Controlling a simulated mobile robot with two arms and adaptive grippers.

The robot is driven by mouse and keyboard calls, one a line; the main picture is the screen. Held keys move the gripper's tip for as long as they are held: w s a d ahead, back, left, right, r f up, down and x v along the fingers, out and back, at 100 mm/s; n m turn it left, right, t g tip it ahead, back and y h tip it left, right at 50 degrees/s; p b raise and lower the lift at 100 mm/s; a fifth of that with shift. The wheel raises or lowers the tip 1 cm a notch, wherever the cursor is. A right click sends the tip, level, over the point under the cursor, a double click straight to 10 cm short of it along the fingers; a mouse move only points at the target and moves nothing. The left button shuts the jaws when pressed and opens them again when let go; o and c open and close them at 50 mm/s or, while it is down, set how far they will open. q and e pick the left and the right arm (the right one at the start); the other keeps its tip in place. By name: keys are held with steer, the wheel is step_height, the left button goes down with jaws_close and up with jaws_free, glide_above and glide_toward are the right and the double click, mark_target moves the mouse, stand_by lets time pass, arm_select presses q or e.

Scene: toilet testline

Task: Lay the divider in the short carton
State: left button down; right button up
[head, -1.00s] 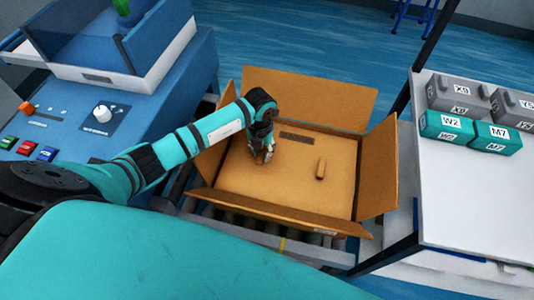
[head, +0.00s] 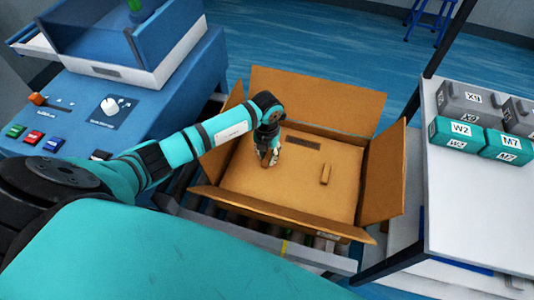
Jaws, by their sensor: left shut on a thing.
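The short carton (head: 370,238) is an open brown cardboard box with its flaps spread outward, at the centre of the head view. The divider (head: 290,185) is a flat brown sheet inside its walls, with a small upright tab (head: 325,174) on its right part and a dark slot near its far edge. My left gripper (head: 268,160) reaches down into the carton over the divider's left part and is shut, seemingly on another tab there, mostly hidden by the fingers. I cannot tell whether the sheet rests on what is below. My right gripper is out of view.
The carton stands on a roller conveyor (head: 300,250). A blue machine with coloured buttons (head: 32,137) is at the left. A white table (head: 470,210) with grey and teal labelled bins (head: 458,131) is at the right, beside a dark post.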

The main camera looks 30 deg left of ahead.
arm_select(q)
steer(key=shift+f, duration=0.25)
steer(key=c, duration=1.1)
jaws_free()
steer(key=shift+o, duration=0.2)
steer(key=shift+r, duration=0.1)
step_height(320, 180, up, 12)
